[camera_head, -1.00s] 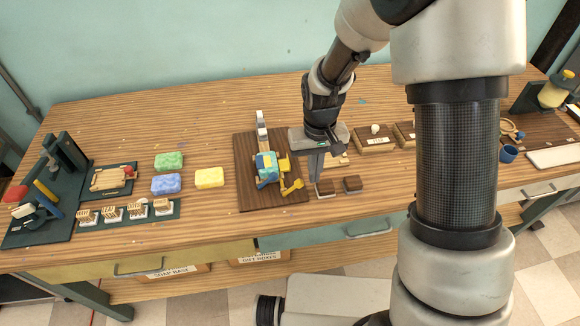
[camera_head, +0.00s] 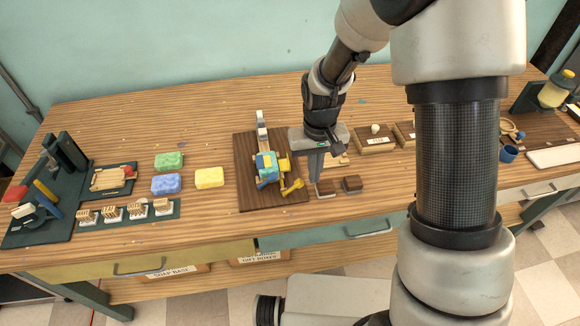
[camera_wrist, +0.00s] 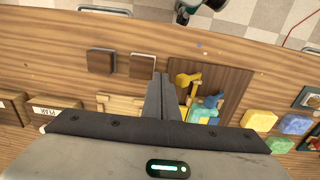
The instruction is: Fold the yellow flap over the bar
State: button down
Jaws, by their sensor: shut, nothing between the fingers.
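The bar (camera_head: 266,170), blue with yellow and green patches, sits on a dark brown board (camera_head: 243,188). It also shows in the wrist view (camera_wrist: 204,110), partly cut off by my gripper body. The yellow flap (camera_head: 292,187) sticks out from the bar's right side, lying out over the board with a wider end. It shows in the wrist view (camera_wrist: 188,79) just beside my fingers. My gripper (camera_head: 316,180) points down, shut and empty, to the right of the flap and apart from it in the head view. Its fingers also show in the wrist view (camera_wrist: 163,80).
Two small dark blocks (camera_head: 352,183) (camera_head: 326,188) lie by my fingertips. Green (camera_head: 169,160), blue (camera_head: 166,184) and yellow (camera_head: 209,178) sponge-like blocks lie left of the board. Labelled wooden holders (camera_head: 375,142) stand behind right. The bench front is mostly clear.

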jog(key=shift+f+b, duration=1.25)
jog(key=shift+f, duration=0.45)
jog(key=shift+s+a, duration=0.2)
jog(key=shift+a, duration=0.55)
